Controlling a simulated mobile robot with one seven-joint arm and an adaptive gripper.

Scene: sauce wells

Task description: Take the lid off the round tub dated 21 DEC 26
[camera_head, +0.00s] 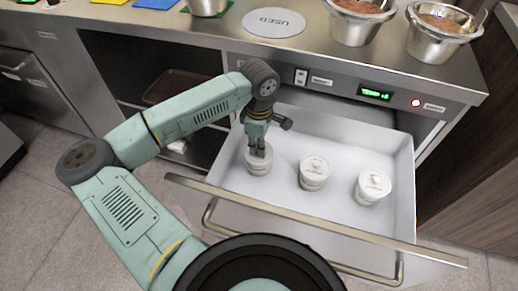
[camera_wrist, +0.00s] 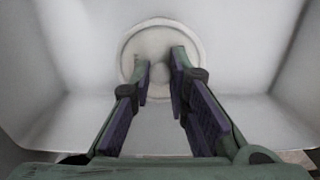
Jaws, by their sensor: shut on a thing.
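Three round white tubs with lids stand in a row in an open white drawer (camera_head: 335,215). My gripper (camera_head: 260,152) points down at the left tub (camera_head: 259,168), shut on the knob of its lid. In the wrist view, the round lid (camera_wrist: 133,45) sits between and beyond my two fingers. The lid appears to be on the tub. The middle tub (camera_head: 313,174) and the right tub (camera_head: 371,188) have their lids on, with small dark print too small to read. No date can be read on any tub.
The drawer's front edge and bar handle (camera_head: 300,245) are nearest. A steel counter (camera_head: 330,62) overhangs the back, with metal pans (camera_head: 437,45) and a grey "USED" disc (camera_head: 273,22). A green display (camera_head: 375,93) is on its front. Free drawer floor lies around the tubs.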

